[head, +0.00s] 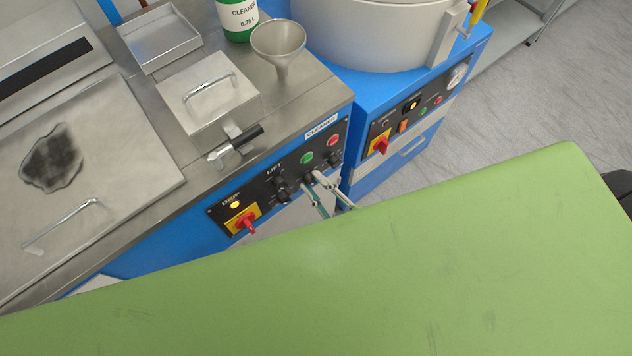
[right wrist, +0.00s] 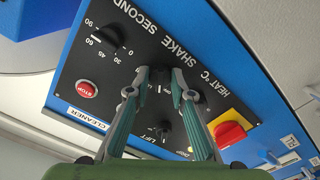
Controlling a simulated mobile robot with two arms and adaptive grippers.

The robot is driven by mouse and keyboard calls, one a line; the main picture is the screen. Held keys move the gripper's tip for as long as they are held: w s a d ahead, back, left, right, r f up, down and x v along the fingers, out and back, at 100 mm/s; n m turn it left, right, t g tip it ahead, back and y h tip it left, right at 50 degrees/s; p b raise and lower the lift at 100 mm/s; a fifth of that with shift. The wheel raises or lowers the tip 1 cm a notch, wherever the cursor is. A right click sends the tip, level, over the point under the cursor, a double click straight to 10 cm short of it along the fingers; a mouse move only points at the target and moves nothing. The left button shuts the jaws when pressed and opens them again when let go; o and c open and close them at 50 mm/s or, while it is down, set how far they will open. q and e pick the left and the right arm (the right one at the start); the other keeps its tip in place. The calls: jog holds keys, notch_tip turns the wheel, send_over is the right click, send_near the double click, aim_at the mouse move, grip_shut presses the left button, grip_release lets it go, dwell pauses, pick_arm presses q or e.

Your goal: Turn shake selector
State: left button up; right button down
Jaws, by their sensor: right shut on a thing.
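The black control panel (right wrist: 92,60) of the blue cleaner fills the middle of the right wrist view, its lettering upside down; the panel also shows in the head view (head: 266,205). The shake selector is the small knob under the SHAKE label, with its 0 and 1 marks beside it. My right gripper (right wrist: 159,77) has its fingertips one on each side of this knob and is shut on it. The fingers mostly cover the knob. In the head view the right gripper (head: 315,178) reaches the panel near the green button (head: 307,158). My left gripper is in neither view.
Near the fingers are the seconds dial (right wrist: 110,37), the red stop button (right wrist: 87,89), the lift knob (right wrist: 163,130) and the red switch (right wrist: 229,133). A funnel (head: 279,42) and a cleaner bottle (head: 238,16) stand on the steel top. Grey floor (head: 545,90) is open at right.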

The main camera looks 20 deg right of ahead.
jog(key=m+p, duration=0.1)
jog(key=m, duration=0.4)
jog(key=shift+m, duration=0.3)
jog(key=m, duration=0.9)
jog(key=shift+f, duration=0.1)
jog(key=m, duration=0.4)
jog(key=shift+b, duration=0.35)
jog(key=shift+a+m, duration=0.1)
jog(key=shift+m, duration=0.2)
jog(key=c, duration=1.8)
grip_release()
jog(key=v, duration=1.2)
